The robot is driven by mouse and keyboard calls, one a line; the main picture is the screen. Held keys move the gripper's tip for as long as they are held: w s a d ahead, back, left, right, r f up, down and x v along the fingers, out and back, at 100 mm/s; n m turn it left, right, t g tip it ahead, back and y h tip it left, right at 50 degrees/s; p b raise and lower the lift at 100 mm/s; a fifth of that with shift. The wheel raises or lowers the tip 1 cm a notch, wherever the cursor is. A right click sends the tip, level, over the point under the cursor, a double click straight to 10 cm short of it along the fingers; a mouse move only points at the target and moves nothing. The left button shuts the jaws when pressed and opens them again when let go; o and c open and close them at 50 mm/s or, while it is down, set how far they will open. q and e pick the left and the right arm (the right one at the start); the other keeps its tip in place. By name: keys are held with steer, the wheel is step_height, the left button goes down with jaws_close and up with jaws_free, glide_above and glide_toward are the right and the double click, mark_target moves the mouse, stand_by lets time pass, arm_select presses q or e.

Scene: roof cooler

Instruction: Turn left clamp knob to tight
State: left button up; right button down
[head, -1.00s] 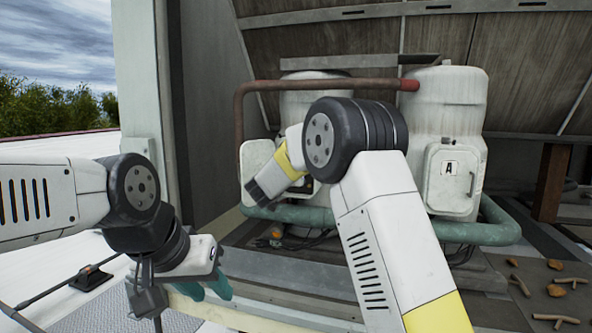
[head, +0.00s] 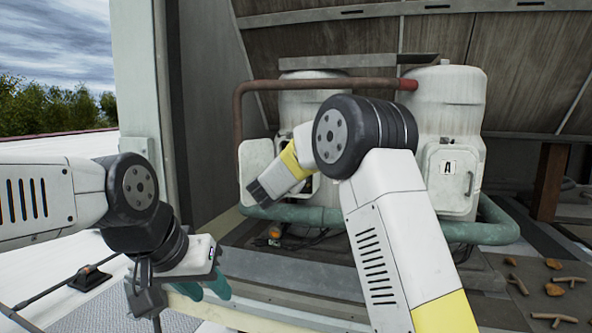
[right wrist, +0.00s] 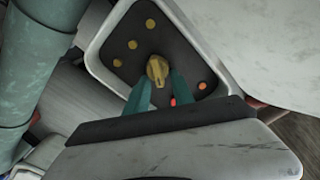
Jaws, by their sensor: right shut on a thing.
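A small yellow clamp knob (right wrist: 157,70) stands out from a dark panel (right wrist: 185,62) with a pale rim in the right wrist view. Yellow dots lie on one side of the knob and orange-red dots on the other. My right gripper (right wrist: 158,84) has its teal fingers on either side of the knob and is shut on it. In the head view the right hand (head: 275,185) is at the left tank, and my arm hides the fingertips and knob. My left gripper (head: 204,287) hangs at lower left, its teal fingers apart and empty, away from the tanks.
A white tank (head: 440,95) with a door marked A (head: 450,178) stands right of the left tank (head: 312,84). A green pipe (head: 480,233) runs low in front, and a rusty pipe (head: 320,85) crosses above. Sticks and stones (head: 553,290) lie at lower right.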

steer(key=m, duration=0.3)
steer(key=f+m, duration=0.1)
steer(key=m, duration=0.7)
steer(key=shift+s+d+f, duration=0.1)
steer(key=shift+d+f, duration=0.1)
steer(key=shift+d, duration=0.15)
steer(key=c, duration=1.1)
jaws_free()
steer(key=shift+s, duration=0.1)
steer(key=v, duration=0.7)
steer(key=shift+s+a, duration=0.1)
steer(key=shift+s, duration=0.2)
